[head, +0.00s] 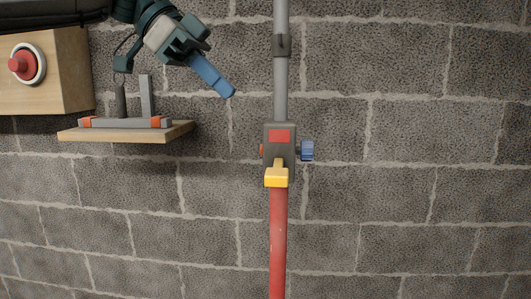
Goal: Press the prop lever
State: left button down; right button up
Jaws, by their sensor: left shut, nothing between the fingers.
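The prop is a vertical pole against the wall in the head view, with a grey upper tube (281,88) and a red lower tube (278,240). A dark housing (270,148) with a red panel joins the two tubes. The yellow lever (277,178) sticks out at the bottom of this housing. A blue knob (307,150) is on the housing's right side. My left gripper (227,90) is shut and empty, its blue fingers pointing down and right. It is above and left of the lever, apart from the prop. My right gripper is not in view.
A wooden box (72,75) with a red button (20,66) is at the upper left. A small wooden shelf (125,133) beside it holds a grey bracket-like part (147,95) with orange ends. The grey block wall (430,180) right of the prop is clear.

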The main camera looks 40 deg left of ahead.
pick_arm(q)
jog(key=p, duration=0.5)
send_over(285, 173)
jog(key=s+a, duration=0.1)
jog(key=a, duration=0.2)
jog(key=f, duration=0.7)
jog(key=shift+s+d, duration=0.2)
notch_tip(285, 173, down, 2)
jog(key=shift+d+f+p, duration=0.1)
jog(key=shift+f+p, duration=0.1)
jog(key=shift+p, duration=0.1)
jog(key=shift+a+f, duration=0.35)
jog(key=shift+f, duration=0.45)
jog(key=shift+d, duration=0.15)
jog(key=shift+d, duration=0.1)
